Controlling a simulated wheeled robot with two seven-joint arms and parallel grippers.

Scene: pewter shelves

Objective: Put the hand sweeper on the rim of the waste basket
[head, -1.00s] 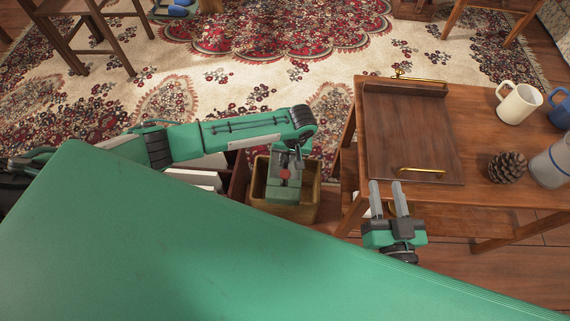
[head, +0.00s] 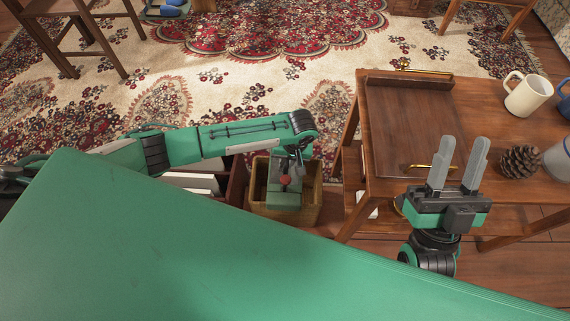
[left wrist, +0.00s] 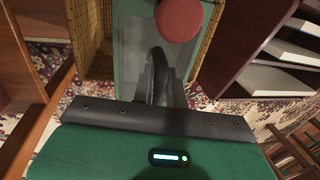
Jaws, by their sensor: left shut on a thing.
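The hand sweeper (head: 285,196) is a grey-green thing with a red round part, at the mouth of the wicker waste basket (head: 313,206). In the left wrist view, the sweeper's red part (left wrist: 180,18) and dark curved handle (left wrist: 160,72) lie between the basket's woven walls (left wrist: 90,38). My left gripper (head: 291,168) points down over the basket and is shut on the sweeper. I cannot tell whether the sweeper touches the rim. My right gripper (head: 458,165) is empty, its fingers apart, above the wooden table's near edge.
A wooden tray (head: 405,125) with brass handles, a cream mug (head: 527,97) and a pine cone (head: 519,161) are on the wooden table (head: 375,187) right of the basket. A dark box with white books (head: 192,181) stands left of it. A large green surface (head: 180,240) fills the foreground.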

